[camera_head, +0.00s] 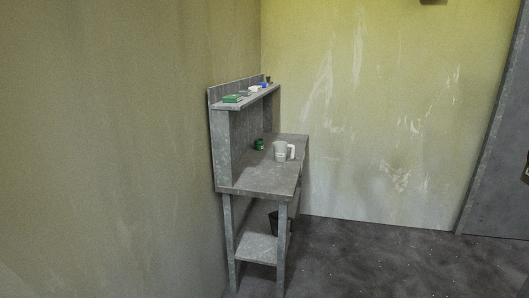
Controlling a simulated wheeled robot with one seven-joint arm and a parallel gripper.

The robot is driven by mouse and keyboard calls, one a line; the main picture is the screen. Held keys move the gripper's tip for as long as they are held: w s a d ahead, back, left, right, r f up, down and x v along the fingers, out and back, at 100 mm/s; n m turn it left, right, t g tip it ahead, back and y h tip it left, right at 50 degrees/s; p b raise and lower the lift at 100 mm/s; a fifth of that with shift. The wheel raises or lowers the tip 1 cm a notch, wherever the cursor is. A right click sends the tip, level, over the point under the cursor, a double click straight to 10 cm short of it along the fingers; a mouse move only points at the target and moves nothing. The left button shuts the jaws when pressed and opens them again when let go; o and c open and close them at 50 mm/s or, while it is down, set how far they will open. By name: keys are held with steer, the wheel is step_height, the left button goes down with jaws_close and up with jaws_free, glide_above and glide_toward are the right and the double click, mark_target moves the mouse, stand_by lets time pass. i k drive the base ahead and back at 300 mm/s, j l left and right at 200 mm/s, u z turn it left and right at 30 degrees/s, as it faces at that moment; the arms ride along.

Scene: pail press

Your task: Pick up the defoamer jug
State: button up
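A white jug-like vessel (280,152) with a handle on its right stands upright on the worktop of a grey bench (253,180). It looks like the defoamer jug, but I cannot read any label at this size. My gripper is not in view, so I cannot see its fingers or how far it is from the jug.
A small green can (259,144) stands left of the jug. The upper shelf (254,97) holds a green box (232,99) and several small items. A dark bucket (273,222) is below the worktop. Open floor (390,262) lies right of the bench; a grey door (495,150) is far right.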

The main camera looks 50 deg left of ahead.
mark_target(279, 148)
steer(key=u, duration=1.7)
steer(key=i+l+u, duration=0.2)
steer(key=i, duration=0.6)
steer(key=i+l+u, duration=0.15)
steer(key=i+l, duration=0.35)
steer(key=i, duration=0.3)
steer(key=i+l+u, duration=0.2)
steer(key=i+l, duration=0.35)
steer(key=i, duration=0.2)
steer(key=i+l+u, duration=0.15)
steer(key=i+l, duration=0.45)
steer(key=i, duration=0.15)
